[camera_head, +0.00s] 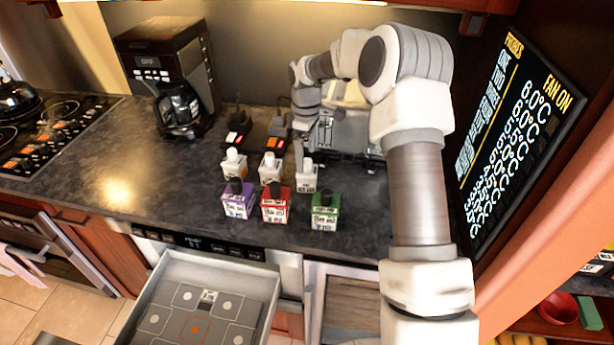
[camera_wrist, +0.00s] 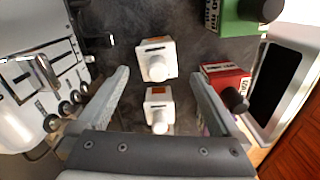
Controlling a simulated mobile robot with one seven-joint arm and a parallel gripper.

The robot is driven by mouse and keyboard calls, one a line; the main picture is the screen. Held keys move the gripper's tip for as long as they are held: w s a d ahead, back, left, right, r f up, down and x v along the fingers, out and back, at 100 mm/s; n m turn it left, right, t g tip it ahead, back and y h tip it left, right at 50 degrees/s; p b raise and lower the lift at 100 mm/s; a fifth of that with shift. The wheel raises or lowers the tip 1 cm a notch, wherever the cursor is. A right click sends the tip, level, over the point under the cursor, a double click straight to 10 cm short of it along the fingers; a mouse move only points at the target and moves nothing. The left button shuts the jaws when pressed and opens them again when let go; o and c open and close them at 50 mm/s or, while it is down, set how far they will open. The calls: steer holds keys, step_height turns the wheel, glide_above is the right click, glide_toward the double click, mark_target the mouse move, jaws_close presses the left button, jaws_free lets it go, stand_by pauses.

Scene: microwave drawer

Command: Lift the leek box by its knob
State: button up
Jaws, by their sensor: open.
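Three white boxes with white knobs stand in a row on the counter: left (camera_head: 235,170), middle (camera_head: 270,176) and right (camera_head: 306,184). In front stand a purple box (camera_head: 237,207), a red box (camera_head: 274,210) and a green box (camera_head: 323,217), each with a black knob. The labels are too small to tell which is the leek box. My gripper (camera_head: 299,158) is open, just behind the right white box. In the wrist view, the right white box (camera_wrist: 154,50) and middle white box (camera_wrist: 158,96) show between the spread fingers. My gripper (camera_wrist: 161,76) holds nothing.
An open drawer (camera_head: 262,290) juts out below the counter. A coffee maker (camera_head: 150,60) stands at the back left, and a silver appliance (camera_head: 345,130) stands behind my gripper. The stove (camera_head: 45,130) is at the far left. The counter (camera_head: 120,165) left of the boxes is clear.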

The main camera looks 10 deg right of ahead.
mark_target(307, 172)
steer(key=shift+w+d+f+p, duration=0.1)
steer(key=shift+f+p, duration=0.45)
steer(key=shift+f, duration=2.95)
steer(key=c, duration=1.4)
